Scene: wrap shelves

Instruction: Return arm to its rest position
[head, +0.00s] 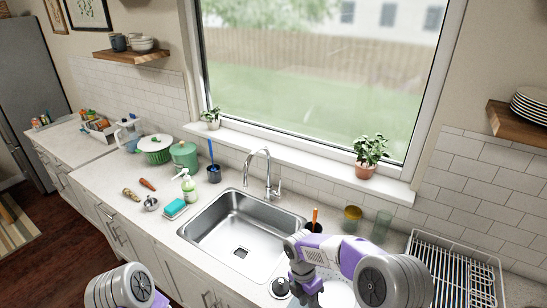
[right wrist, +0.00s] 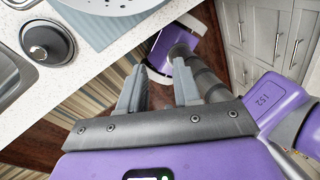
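My right arm comes into the head view from the lower right, bent over the counter edge near the sink. My right gripper shows in the right wrist view (right wrist: 159,85), with its two grey fingers apart and nothing between them. It points down past the counter edge, over the floor and my own purple base. My left arm shows only as a grey and purple link at the bottom left of the head view. The left gripper is out of frame.
The counter edge (right wrist: 125,62) runs close to my right gripper. The dish rack (head: 455,270) is right of my right arm. Cabinets (right wrist: 265,35) are at the right in the wrist view.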

